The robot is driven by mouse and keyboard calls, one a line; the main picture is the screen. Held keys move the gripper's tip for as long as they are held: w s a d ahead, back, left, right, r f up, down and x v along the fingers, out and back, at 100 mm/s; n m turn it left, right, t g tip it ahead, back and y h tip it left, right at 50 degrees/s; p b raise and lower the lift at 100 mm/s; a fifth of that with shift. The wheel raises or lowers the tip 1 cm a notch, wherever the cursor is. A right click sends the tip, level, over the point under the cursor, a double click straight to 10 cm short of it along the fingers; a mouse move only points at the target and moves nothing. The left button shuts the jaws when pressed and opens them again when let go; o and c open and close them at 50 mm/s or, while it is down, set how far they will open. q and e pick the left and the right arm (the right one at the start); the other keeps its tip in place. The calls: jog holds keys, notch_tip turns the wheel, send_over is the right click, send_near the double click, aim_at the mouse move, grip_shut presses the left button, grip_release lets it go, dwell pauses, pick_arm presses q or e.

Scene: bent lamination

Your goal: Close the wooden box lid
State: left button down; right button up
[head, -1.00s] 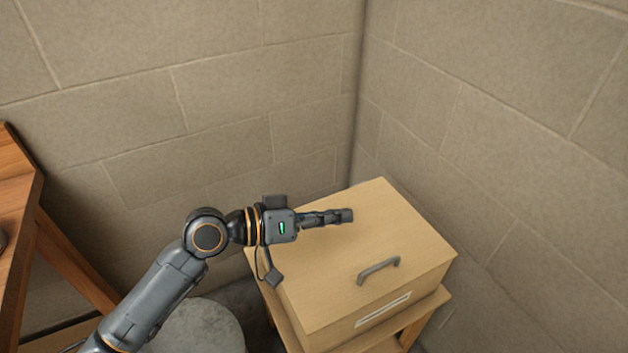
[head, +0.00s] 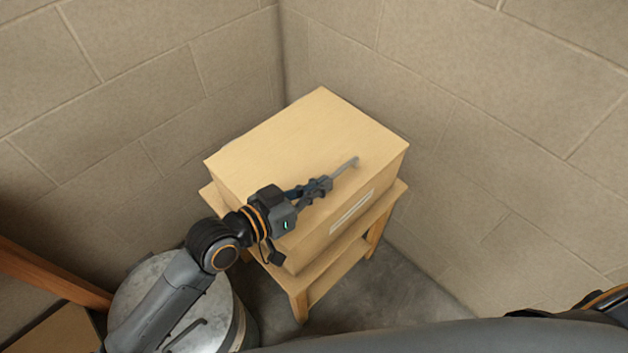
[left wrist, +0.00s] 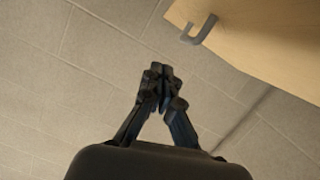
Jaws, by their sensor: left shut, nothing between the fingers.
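The wooden box (head: 368,188) is pale, with a white label strip on its front, and stands on a small wooden stand. Its lid (head: 310,130) lies flat across the top, and I see no gap along the visible edges. A grey bar handle (head: 345,167) sits near the lid's front edge, partly hidden by my left gripper (head: 327,184). That gripper is shut and empty, in front of the handle in the picture; I cannot tell whether it touches. In the left wrist view, the shut fingers (left wrist: 160,74) are apart from the handle (left wrist: 200,30). My right gripper is out of view.
The wooden stand (head: 300,305) sits in a corner between block walls (head: 490,110). A grey metal drum (head: 150,290) is at the lower left, beside wooden furniture (head: 50,272). Bare floor (head: 410,295) shows right of the stand.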

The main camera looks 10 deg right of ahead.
pick_arm(q)
notch_tip(320, 180, up, 10)
dwell(0.7)
